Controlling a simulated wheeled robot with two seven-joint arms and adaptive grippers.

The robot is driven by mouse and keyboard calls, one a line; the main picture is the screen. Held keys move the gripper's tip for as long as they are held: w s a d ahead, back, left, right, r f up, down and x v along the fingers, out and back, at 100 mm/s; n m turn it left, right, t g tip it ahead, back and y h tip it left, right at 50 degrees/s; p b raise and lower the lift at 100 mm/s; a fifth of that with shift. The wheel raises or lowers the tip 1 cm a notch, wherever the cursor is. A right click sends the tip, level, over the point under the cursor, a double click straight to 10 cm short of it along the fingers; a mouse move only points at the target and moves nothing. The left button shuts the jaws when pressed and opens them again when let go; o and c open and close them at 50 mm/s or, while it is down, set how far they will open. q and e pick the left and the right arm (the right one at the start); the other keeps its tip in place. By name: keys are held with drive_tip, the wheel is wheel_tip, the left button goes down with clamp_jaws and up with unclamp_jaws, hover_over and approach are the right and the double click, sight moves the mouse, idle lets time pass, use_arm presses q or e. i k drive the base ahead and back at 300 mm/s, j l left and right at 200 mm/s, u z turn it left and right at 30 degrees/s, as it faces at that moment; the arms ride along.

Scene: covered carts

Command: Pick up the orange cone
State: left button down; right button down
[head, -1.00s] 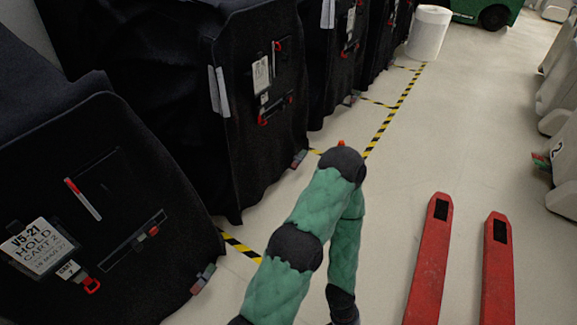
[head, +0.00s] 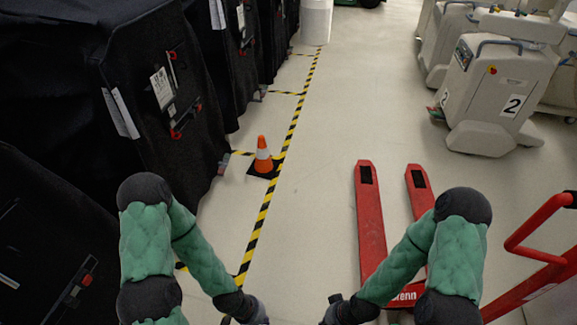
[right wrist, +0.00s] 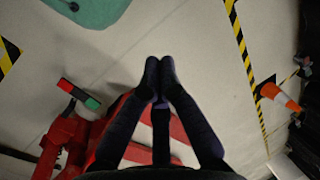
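The orange cone (head: 263,156) with a white band stands upright on a black base on the floor, ahead of my arms in the head view. It also shows at the right edge of the right wrist view (right wrist: 281,97). My left gripper (head: 247,310) is at the bottom of the head view, well short of the cone, partly cut off; its fingers are not clear. My right gripper (right wrist: 160,66) has its fingertips together with nothing visible between them. It also shows at the bottom of the head view (head: 338,309), apart from the cone.
Black covered carts (head: 165,100) line the left side, close to the cone. Yellow-black tape (head: 266,204) runs past it. A red pallet jack (head: 370,225) is at right; grey machines (head: 500,90) stand beyond. Pale floor between tape and forks is clear.

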sight(262, 166)
drive_tip(key=i+l+u, duration=0.25)
drive_tip(key=l+u, duration=0.25)
drive_tip(key=i+l, duration=0.1)
drive_tip(key=i, duration=0.75)
drive_tip(key=i+l, duration=0.1)
drive_tip(key=i, duration=0.75)
drive_tip(key=i+l+u, duration=0.2)
drive_tip(key=i, duration=0.35)
drive_tip(key=i+l+u, duration=0.15)
drive_tip(key=i, duration=0.4)
drive_tip(key=i+l+u, duration=0.2)
drive_tip(key=i+l, duration=0.15)
drive_tip(key=i, duration=0.15)
drive_tip(key=u, duration=0.9)
